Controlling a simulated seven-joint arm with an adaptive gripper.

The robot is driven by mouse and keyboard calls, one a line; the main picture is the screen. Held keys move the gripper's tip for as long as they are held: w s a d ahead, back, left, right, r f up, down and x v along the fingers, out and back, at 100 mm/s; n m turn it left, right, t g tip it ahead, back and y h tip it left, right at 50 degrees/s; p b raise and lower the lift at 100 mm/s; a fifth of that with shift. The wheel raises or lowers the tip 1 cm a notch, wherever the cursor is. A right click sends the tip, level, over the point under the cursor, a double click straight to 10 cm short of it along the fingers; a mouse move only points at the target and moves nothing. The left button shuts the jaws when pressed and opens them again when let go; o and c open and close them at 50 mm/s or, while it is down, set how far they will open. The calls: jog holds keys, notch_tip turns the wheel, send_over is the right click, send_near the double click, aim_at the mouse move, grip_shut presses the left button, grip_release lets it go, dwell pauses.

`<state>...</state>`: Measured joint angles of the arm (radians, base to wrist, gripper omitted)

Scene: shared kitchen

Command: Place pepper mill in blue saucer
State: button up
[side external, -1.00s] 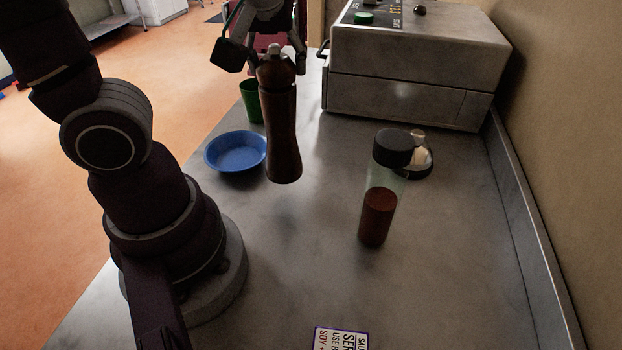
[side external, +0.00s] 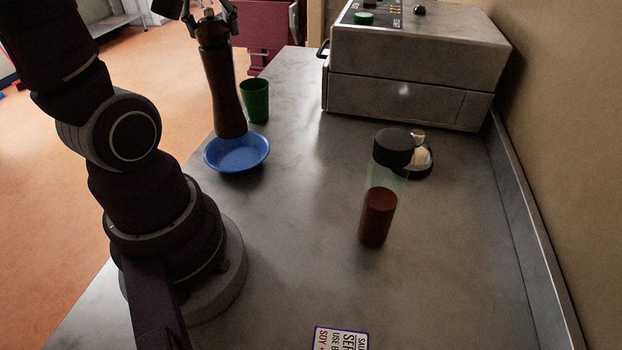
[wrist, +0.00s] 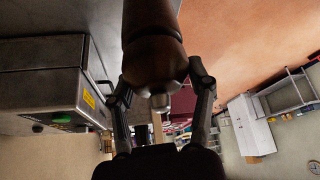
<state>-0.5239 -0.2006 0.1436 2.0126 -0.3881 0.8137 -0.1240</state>
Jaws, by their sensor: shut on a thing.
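The brown pepper mill (side external: 222,92) hangs upright from my gripper (side external: 210,22), which is shut on its top end. In the side view its lower end overlaps the back part of the blue saucer (side external: 237,160); I cannot tell whether it touches the saucer. The saucer lies on the counter near its left edge, and no contents show in it. In the wrist view the fingers of my gripper (wrist: 160,90) close on both sides of the mill's head (wrist: 153,62). The saucer is not visible in the wrist view.
A green cup (side external: 255,101) stands just behind the saucer, close to the mill. A black-lidded jar (side external: 378,205) and a small dark dish with a pale item (side external: 420,158) stand to the right. A metal appliance (side external: 405,75) is at the back. The middle counter (side external: 300,220) is clear.

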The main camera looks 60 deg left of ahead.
aim_at(221, 68)
notch_tip(221, 68, down, 7)
jog(key=shift+r, duration=0.1)
dwell(0.3)
jog(key=o, duration=1.2)
jog(key=shift+o, duration=0.2)
jog(key=v, duration=1.1)
jog(key=shift+d+r, duration=0.2)
jog(key=shift+r, duration=0.1)
jog(key=w+d+f+m+t+h, duration=0.1)
jog(key=d+f+m+h, duration=0.1)
jog(key=d+m, duration=0.4)
jog(key=w+d+f+m+t+h, duration=0.2)
jog(key=d+f+m+h, duration=0.1)
jog(key=d+m, duration=0.4)
jog(key=d+f, duration=0.1)
jog(key=d, duration=0.1)
jog(key=shift+d, duration=0.25)
